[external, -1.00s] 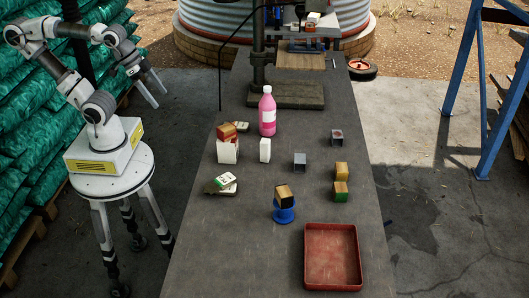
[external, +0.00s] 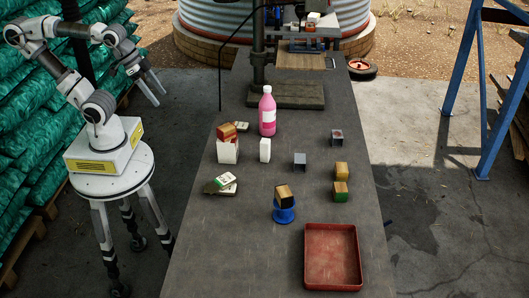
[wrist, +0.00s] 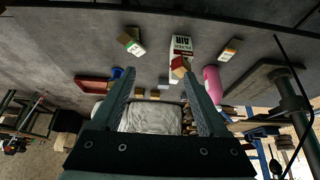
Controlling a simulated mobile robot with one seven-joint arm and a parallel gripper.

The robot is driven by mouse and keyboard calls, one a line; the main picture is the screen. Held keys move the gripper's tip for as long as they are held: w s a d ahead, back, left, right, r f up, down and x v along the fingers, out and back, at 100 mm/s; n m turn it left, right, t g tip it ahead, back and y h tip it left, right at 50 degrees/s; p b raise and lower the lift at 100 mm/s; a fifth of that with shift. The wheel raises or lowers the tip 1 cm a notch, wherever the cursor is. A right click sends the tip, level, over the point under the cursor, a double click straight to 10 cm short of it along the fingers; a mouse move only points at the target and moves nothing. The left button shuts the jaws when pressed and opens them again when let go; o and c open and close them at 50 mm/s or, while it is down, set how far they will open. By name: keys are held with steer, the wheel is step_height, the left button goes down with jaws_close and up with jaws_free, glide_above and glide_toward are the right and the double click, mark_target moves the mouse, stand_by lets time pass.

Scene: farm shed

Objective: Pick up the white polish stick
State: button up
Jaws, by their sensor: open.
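A plain white upright block (external: 265,150), which looks like the white polish stick, stands on the grey table in the external view. It is just in front of the pink bottle (external: 267,112) and right of a white box (external: 227,152). I cannot pick the stick out clearly in the wrist view. My gripper (external: 159,99) is open and empty, in the air left of the table and well apart from the stick. Its two spread fingers also show in the wrist view (wrist: 158,75).
A red-brown block (external: 226,131) sits on the white box. Small cartons (external: 221,184) lie at the left edge. A blue cup (external: 284,212) holds a wooden block. A grey block (external: 299,161), other blocks and a red tray (external: 332,257) are to the right. A stand (external: 286,94) is behind.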

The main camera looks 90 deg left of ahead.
steer(key=shift+w, duration=0.1)
steer(key=w+a+m+g+y, duration=0.25)
steer(key=w+m, duration=0.25)
steer(key=w, duration=0.3)
steer(key=m+g+y, duration=0.3)
steer(key=m+y, duration=0.4)
steer(key=m, duration=0.3)
glide_toward(264, 145)
steer(key=s+r, duration=0.6)
steer(key=s, duration=0.2)
steer(key=w+d+f+m+t+y, duration=0.2)
steer(key=w+d+f+m+y, duration=0.15)
steer(key=w+f+m, duration=0.35)
steer(key=a+f+b, duration=0.1)
steer(key=a+f, duration=0.1)
steer(key=a, duration=0.1)
steer(key=a+f+n+b, duration=0.1)
steer(key=a, duration=0.3)
steer(key=w+a+f+n+b, duration=0.1)
steer(key=a+f, duration=0.1)
steer(key=a, duration=0.2)
steer(key=shift+f, duration=0.4)
steer(key=b+x, duration=0.1)
steer(key=x, duration=0.4)
steer(key=shift+w+f, duration=0.1)
jaws_close()
